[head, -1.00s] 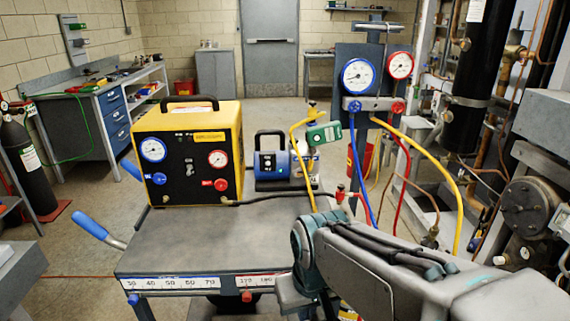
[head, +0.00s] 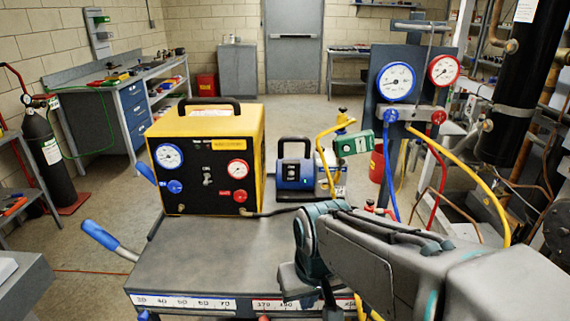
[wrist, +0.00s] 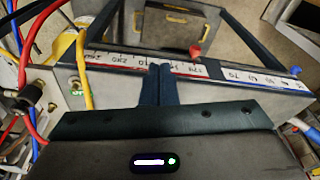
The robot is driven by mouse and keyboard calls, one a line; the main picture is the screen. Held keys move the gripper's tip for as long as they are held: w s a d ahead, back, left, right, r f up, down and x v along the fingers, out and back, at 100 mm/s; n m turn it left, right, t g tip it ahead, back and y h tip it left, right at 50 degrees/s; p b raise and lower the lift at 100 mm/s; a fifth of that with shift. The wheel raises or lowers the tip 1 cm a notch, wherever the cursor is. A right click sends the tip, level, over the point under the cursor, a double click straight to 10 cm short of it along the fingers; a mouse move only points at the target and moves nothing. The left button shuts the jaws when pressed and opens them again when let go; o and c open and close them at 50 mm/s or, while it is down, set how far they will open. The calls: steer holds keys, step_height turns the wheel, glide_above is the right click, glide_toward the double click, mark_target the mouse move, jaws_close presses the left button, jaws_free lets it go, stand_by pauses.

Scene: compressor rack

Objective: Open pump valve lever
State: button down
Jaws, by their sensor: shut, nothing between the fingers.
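The blue vacuum pump (head: 294,174) stands behind the cart top in the head view, with a grey-silver body to its right. A yellow hose and a yellow-topped fitting (head: 343,118) rise above it, beside a green tag (head: 355,144). I cannot make out the valve lever clearly; a small red part (head: 370,206) shows just above my arm. My gripper (wrist: 161,72) is shut and empty in the wrist view, its fingertips over the cart's front scale strip (wrist: 125,60). In the head view my gripper is hidden behind my arm.
The yellow recovery machine (head: 208,155) stands on the cart (head: 200,262). A gauge panel with a blue gauge (head: 396,81), a red gauge (head: 444,70) and hanging hoses is at right. Yellow and red hoses (wrist: 85,80) run left of my gripper. Red (wrist: 196,52) and blue knobs mark the strip.

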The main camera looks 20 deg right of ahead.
steer(key=w+d+r+m+p, duration=0.1)
steer(key=w+d+r+p, duration=0.2)
steer(key=w+r+p, duration=0.45)
steer(key=m+t+h+p, duration=0.1)
steer(key=t+h+p, duration=0.1)
steer(key=h+p, duration=0.6)
glide_toward(329, 173)
steer(key=s+a+r+y+p, duration=0.2)
steer(key=a+r, duration=0.1)
steer(key=a, duration=0.1)
steer(key=w+d+f+p, duration=0.1)
steer(key=d+f, duration=0.1)
steer(key=d+f+p, duration=0.1)
steer(key=d+f, duration=0.2)
steer(key=w+d+f+p, duration=0.1)
steer(key=d+f+p, duration=0.1)
steer(key=f, duration=0.1)
steer(key=shift+w+d, duration=0.3)
steer(key=shift+d, duration=0.1)
steer(key=shift+d+f, duration=0.25)
steer(key=shift+d, duration=0.25)
